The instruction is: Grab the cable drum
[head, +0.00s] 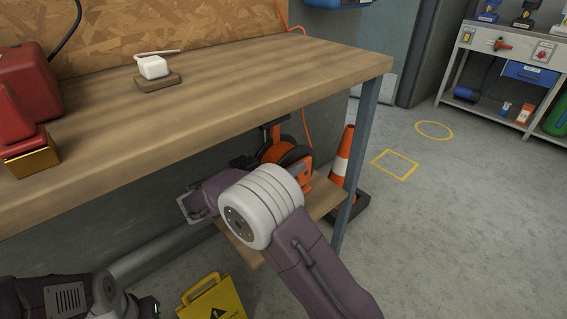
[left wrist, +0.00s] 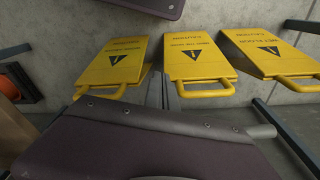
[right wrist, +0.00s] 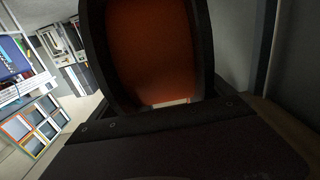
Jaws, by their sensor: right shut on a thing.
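The cable drum (head: 289,152), orange with black round flanges, is at the lower shelf under the workbench, partly hidden by my right arm. My right gripper (head: 246,164) is at its left side and is shut on it; the fingertips are largely hidden. In the right wrist view the orange core of the drum (right wrist: 152,50) fills the middle between dark curved edges, close against the gripper. My left arm is low at the left of the head view. Its fingertips do not show clearly, so its opening cannot be told.
The workbench (head: 290,85) overhangs the drum, with a blue-grey leg (head: 357,160) at the right. A lower shelf (head: 322,197) is beneath. A traffic cone (head: 342,157) stands beside the leg. Yellow caution signs (left wrist: 198,62) stand near my left wrist. Floor to the right is open.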

